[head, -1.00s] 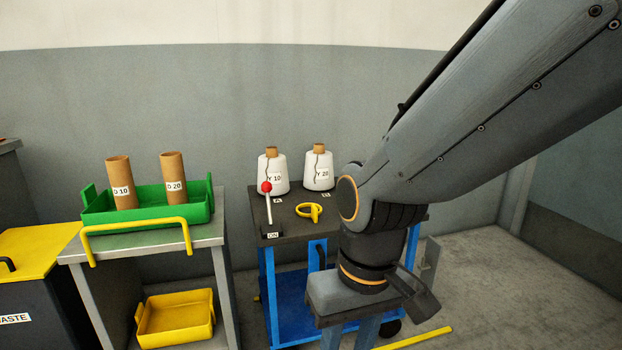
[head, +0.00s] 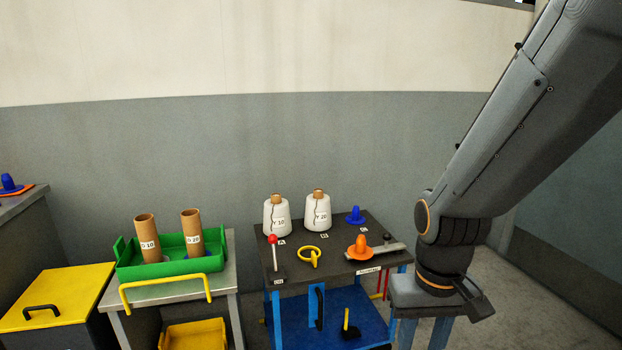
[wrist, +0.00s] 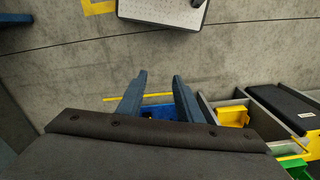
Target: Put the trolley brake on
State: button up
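The trolley (head: 300,285) has a blue frame and a dark top, and stands at the middle of the head view. A lever with a red knob (head: 272,239) stands at the top's left front, its pale rod rising from near a small white label (head: 278,281). My gripper (head: 422,338) is to the right of the trolley in the head view, apart from the lever, pointing down and cut by the frame edge. In the wrist view my gripper (wrist: 159,84) has its two blue fingers apart with nothing held. A blue part of the trolley shows beyond them.
On the trolley top are white cones (head: 317,212), a yellow ring (head: 309,252), an orange piece (head: 360,247) and a blue piece (head: 355,215). A black item with a yellow handle (head: 347,320) is on the lower shelf. Left are a green tray (head: 175,263) and yellow-lidded bin (head: 60,293).

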aim_at(272, 238)
jog(key=u, duration=2.35)
jog(key=i, duration=2.5)
jog(key=z, duration=3.35)
